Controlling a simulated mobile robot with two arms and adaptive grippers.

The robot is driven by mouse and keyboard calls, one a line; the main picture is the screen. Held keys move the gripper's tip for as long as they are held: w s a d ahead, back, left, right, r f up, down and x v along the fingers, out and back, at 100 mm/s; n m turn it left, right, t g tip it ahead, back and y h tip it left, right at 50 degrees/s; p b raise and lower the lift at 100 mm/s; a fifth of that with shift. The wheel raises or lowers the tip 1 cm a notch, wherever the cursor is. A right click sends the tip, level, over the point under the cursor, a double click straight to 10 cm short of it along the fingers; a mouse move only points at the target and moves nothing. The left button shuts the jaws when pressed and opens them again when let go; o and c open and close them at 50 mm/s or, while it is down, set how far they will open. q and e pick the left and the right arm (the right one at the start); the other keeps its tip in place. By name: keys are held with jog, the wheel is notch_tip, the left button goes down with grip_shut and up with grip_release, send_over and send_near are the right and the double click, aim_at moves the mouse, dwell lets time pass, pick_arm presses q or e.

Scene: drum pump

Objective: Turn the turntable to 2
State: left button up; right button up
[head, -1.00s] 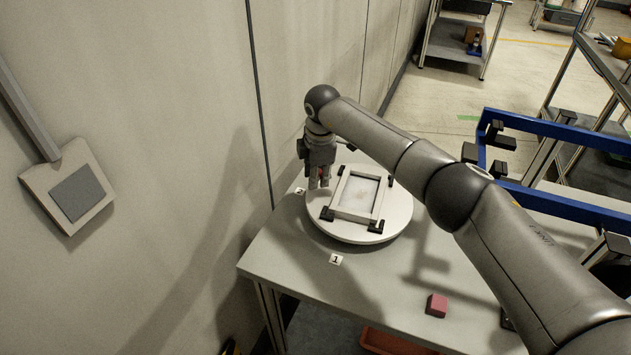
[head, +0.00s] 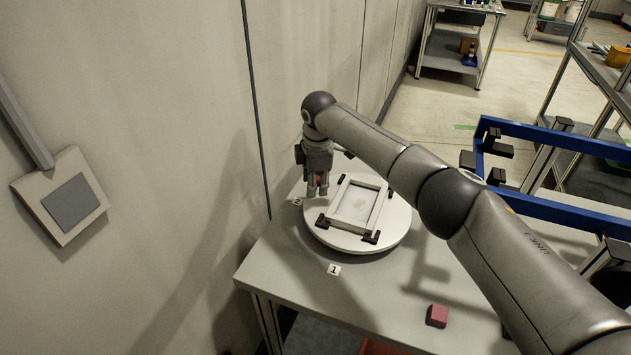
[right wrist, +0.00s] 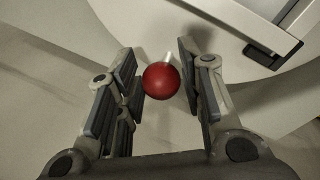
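The white round turntable (head: 318,234) lies on the grey table and carries a rectangular frame (head: 341,214) held by black corner clamps. A red ball knob (right wrist: 161,80) on a short light pin stands at the turntable's rim. My right gripper (head: 317,190) points down at the turntable's left rim, near the label 2 (head: 297,202). In the right wrist view its fingers (right wrist: 160,85) stand apart on both sides of the knob, with narrow gaps; firm contact is not visible. The label 1 (head: 334,269) lies in front of the turntable. My left gripper is not in view.
The wall (head: 200,120) stands close along the table's left side. A pink block (head: 437,316) lies near the table's (head: 300,275) front right. A blue frame (head: 560,205) stands to the right. The tabletop between label 1 and the block is clear.

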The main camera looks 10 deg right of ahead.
jog(key=shift+o, duration=0.8)
notch_tip(320, 180, up, 12)
jog(key=s, duration=0.2)
jog(key=shift+s+f, duration=0.15)
jog(key=shift+s, duration=0.05)
